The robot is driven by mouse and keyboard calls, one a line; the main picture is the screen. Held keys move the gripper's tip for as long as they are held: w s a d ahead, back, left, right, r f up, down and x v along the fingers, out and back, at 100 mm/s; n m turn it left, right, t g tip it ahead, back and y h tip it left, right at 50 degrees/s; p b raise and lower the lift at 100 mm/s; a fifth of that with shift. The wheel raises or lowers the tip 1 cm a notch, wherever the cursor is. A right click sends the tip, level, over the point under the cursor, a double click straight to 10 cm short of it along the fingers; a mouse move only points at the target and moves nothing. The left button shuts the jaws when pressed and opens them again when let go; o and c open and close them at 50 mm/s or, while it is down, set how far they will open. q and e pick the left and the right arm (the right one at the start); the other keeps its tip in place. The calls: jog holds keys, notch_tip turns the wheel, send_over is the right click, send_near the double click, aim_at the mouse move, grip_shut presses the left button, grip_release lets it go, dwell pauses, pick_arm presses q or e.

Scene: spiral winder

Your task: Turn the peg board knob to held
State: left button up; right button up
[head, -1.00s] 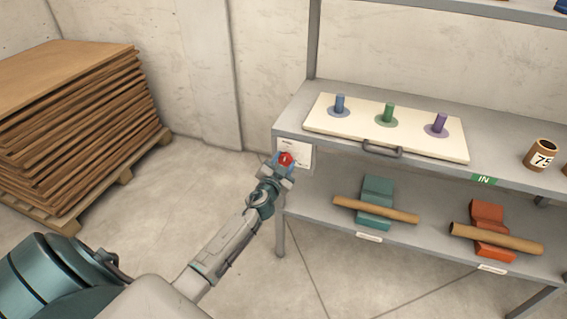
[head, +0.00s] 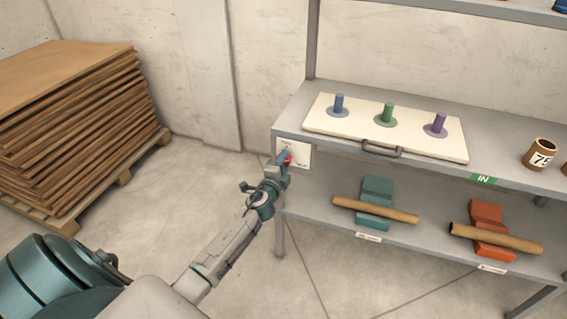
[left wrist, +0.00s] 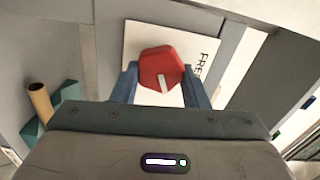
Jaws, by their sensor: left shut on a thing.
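The red knob (head: 288,161) is on a white plate (head: 303,153) at the left end of the shelf unit. The left wrist view shows the red knob (left wrist: 160,66) with a white pointer line and the plate (left wrist: 136,38) with the word "FREE" to its right. Other plate lettering is hidden or too small to read. My left gripper (head: 284,158) is shut on the knob, its blue fingers on either side. The peg board (head: 330,128) lies on the upper shelf with blue, green and purple pegs. My right gripper is out of view.
A brown tube marked 75 (head: 541,154) stands right on the upper shelf. The lower shelf (head: 430,232) holds teal and orange blocks with cardboard tubes across them. Stacked wooden sheets (head: 75,130) sit on a pallet at left. The floor between is clear.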

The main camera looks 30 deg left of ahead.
pick_arm(q)
jog(key=m, duration=0.4)
jog(key=shift+f+m, duration=0.15)
jog(key=shift+m, duration=0.15)
jog(key=shift+f+m+p, duration=0.15)
jog(key=shift+m+p, duration=0.55)
jog(key=shift+m, duration=2.3)
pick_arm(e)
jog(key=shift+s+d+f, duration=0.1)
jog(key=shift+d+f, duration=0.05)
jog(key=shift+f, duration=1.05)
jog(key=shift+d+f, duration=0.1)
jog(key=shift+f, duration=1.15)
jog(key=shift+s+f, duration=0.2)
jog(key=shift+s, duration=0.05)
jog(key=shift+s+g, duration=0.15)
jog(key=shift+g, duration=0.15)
pick_arm(q)
jog(key=o, duration=1)
jog(key=shift+m, duration=0.3)
jog(key=shift+c, duration=0.2)
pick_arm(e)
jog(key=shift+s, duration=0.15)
